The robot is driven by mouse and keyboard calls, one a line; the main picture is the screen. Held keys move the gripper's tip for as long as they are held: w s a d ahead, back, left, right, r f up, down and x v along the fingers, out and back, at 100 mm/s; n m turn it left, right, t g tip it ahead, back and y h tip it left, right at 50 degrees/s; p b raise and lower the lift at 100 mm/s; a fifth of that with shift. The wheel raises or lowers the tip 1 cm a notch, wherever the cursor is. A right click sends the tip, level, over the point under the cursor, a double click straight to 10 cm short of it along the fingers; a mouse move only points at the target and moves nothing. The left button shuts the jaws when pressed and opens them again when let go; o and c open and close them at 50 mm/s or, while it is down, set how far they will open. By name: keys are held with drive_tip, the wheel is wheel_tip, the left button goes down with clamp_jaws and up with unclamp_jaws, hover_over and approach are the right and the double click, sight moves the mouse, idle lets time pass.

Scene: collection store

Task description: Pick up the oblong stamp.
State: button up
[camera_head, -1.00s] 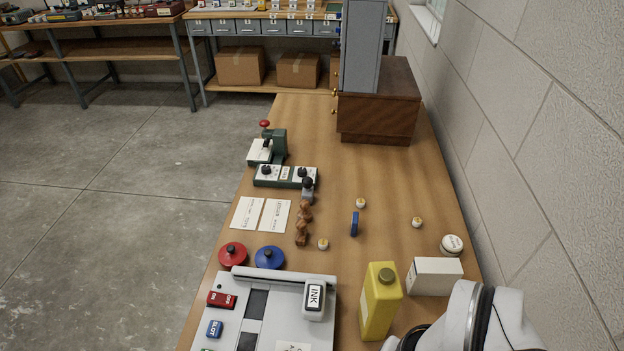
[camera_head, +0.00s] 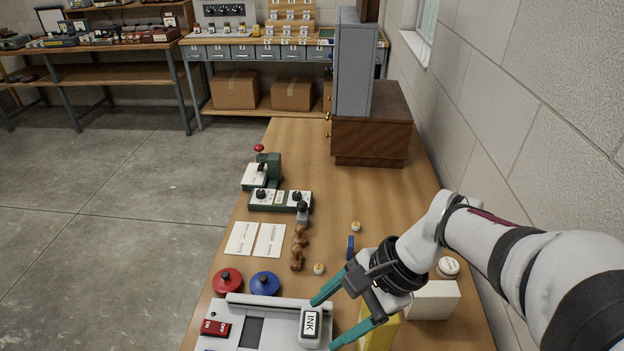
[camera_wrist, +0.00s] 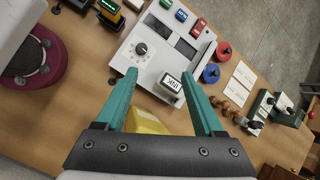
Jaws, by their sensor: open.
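A short row of stamps stands mid-table in the head view: two brown wooden-handled ones (camera_head: 297,258) and, behind them, one with a dark knob and grey body (camera_head: 302,213). I cannot tell which is the oblong stamp. The brown stamps also show right of my gripper in the wrist view (camera_wrist: 228,107). My gripper (camera_head: 323,325) has green-blue fingers, open and empty between them. It is above the front of the table, near the white INK block (camera_head: 311,325). That block shows just beyond and between the fingertips in the wrist view (camera_wrist: 170,84).
A grey-white panel (camera_head: 275,311) carries a red switch (camera_head: 215,328). Red (camera_head: 227,281) and blue (camera_head: 264,284) round pads lie behind it. A yellow bottle (camera_head: 378,334) and a white box (camera_head: 433,300) stand right. Two cards (camera_head: 255,239) lie left of the stamps.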

drive_tip(key=w+a+f+m+t+y, duration=0.1)
drive_tip(key=w+f+m+y, duration=0.15)
drive_tip(key=w, duration=0.45)
drive_tip(key=w+f+m+t+y, duration=0.1)
drive_tip(key=w+f+m, duration=0.3)
drive_tip(key=w, duration=0.4)
drive_tip(key=m+t+y, duration=0.2)
drive_tip(key=m, duration=0.4)
approach(296, 251)
drive_tip(key=shift+m+t, duration=0.3)
drive_tip(key=shift+m, duration=0.05)
drive_tip(key=x, duration=0.7)
drive_tip(key=f+x, duration=0.1)
drive_tip(key=x, duration=0.3)
drive_tip(key=shift+w+d, duration=0.2)
drive_tip(key=shift+d, duration=0.1)
clamp_jaws()
